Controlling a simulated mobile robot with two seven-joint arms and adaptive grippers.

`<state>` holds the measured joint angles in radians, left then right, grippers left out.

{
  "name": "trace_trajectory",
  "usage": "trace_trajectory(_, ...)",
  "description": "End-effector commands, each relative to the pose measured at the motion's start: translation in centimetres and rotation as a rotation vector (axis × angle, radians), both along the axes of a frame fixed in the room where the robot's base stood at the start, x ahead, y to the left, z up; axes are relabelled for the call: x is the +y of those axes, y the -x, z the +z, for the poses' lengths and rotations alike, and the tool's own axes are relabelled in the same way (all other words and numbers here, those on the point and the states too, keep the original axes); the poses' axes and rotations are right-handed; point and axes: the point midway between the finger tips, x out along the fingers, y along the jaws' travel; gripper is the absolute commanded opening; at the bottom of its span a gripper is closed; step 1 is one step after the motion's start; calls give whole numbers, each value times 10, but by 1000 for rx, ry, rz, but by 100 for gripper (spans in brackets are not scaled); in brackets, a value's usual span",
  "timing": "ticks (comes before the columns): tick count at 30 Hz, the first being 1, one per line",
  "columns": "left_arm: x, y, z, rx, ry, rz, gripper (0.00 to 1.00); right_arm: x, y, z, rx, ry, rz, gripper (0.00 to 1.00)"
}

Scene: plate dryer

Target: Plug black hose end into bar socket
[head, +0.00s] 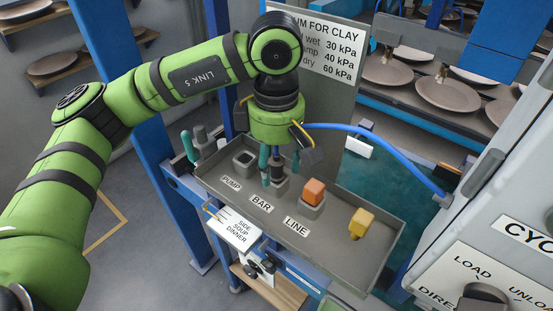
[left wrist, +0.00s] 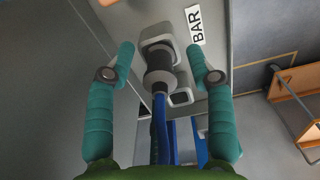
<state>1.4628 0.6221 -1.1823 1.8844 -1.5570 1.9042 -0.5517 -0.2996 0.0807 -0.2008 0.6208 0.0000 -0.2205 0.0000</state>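The black hose end (left wrist: 158,62) stands at the bar socket (left wrist: 155,33), beside the BAR label (left wrist: 196,24), in the left wrist view. It looks in line with the socket; how deep it sits I cannot tell. The blue hose (head: 370,140) runs from there to the machine at right. My left gripper (left wrist: 162,62) is open, with one teal finger on each side of the hose end and gaps to both. In the head view my left gripper (head: 280,168) points down over the bar socket (head: 281,187), partly hiding the hose end. My right gripper is not in view.
The grey tray (head: 350,255) also holds the empty pump socket (head: 243,160), an orange block (head: 314,190) at the LINE socket and a yellow plug (head: 361,222) at right. A pressure sign (head: 325,45) stands behind. Plates (head: 445,92) fill the rack at back right.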

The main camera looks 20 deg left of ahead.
Motion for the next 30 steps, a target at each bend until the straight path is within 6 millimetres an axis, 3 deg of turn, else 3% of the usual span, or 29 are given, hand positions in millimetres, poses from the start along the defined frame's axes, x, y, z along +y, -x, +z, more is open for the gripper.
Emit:
trace_trajectory(8,0,0,5,-1,0,0,54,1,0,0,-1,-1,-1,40)
trace_trajectory(11,0,-1,18,-5,1,0,54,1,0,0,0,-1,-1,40)
trace_trajectory(21,0,0,89,-4,-1,2,54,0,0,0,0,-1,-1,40)
trace_trajectory(30,0,0,119,-1,0,0,54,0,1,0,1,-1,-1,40)
